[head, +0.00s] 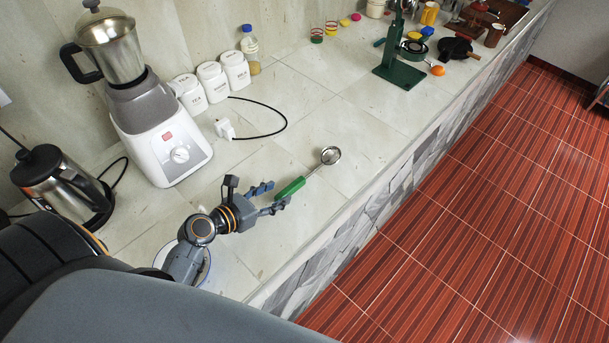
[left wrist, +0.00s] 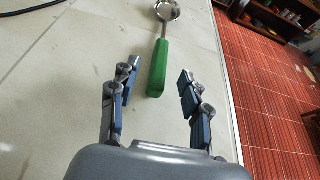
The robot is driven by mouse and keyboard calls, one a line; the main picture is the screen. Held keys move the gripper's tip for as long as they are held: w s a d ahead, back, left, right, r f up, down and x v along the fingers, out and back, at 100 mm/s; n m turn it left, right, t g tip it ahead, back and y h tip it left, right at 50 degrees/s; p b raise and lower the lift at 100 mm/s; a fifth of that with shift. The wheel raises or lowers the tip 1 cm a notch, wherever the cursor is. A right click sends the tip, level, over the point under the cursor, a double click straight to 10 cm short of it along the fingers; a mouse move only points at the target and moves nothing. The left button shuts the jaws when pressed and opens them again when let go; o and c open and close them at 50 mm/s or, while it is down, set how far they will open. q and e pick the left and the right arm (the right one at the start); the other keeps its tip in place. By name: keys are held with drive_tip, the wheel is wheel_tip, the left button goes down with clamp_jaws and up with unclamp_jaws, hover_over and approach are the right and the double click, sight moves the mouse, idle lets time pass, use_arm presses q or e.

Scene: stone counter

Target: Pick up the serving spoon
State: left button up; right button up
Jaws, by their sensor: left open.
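The serving spoon (head: 305,180) lies on the stone counter, with a green handle and a round metal bowl pointing away from me. In the left wrist view the spoon (left wrist: 158,68) lies ahead, its handle end between and just beyond my fingertips. My left gripper (head: 276,196) is open at the near end of the handle; it also shows in the left wrist view (left wrist: 158,76) with its two fingers apart and nothing held. I cannot tell whether a finger touches the handle. My right gripper is not in view.
A blender (head: 160,135), a kettle (head: 62,187) and white canisters (head: 212,82) stand at the left and back. A power cord (head: 285,118) lies behind the spoon. A green stand (head: 400,72) is farther along. The counter's front edge (head: 345,210) is close on the right.

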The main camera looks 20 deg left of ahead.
sight(291, 187)
use_arm(q)
drive_tip(key=shift+w+d+f, duration=0.15)
drive_tip(key=shift+w+f, duration=0.1)
drive_tip(key=shift+w, duration=0.3)
drive_tip(key=shift+w+f, duration=0.1)
drive_tip(key=shift+w, duration=0.1)
drive_tip(key=p+x, duration=0.1)
drive_tip(key=x, duration=0.3)
drive_tip(key=shift+d, duration=0.2)
drive_tip(key=shift+w+d+f, duration=0.1)
drive_tip(key=shift+w+f, duration=0.1)
drive_tip(key=shift+w, duration=0.3)
drive_tip(key=shift+s, duration=0.1)
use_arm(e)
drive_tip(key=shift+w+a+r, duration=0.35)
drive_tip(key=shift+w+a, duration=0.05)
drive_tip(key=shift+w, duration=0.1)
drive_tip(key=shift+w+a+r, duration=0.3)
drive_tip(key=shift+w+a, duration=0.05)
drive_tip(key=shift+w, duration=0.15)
use_arm(q)
drive_tip(key=shift+r, duration=0.1)
drive_tip(key=shift+c, duration=1.3)
clamp_jaws()
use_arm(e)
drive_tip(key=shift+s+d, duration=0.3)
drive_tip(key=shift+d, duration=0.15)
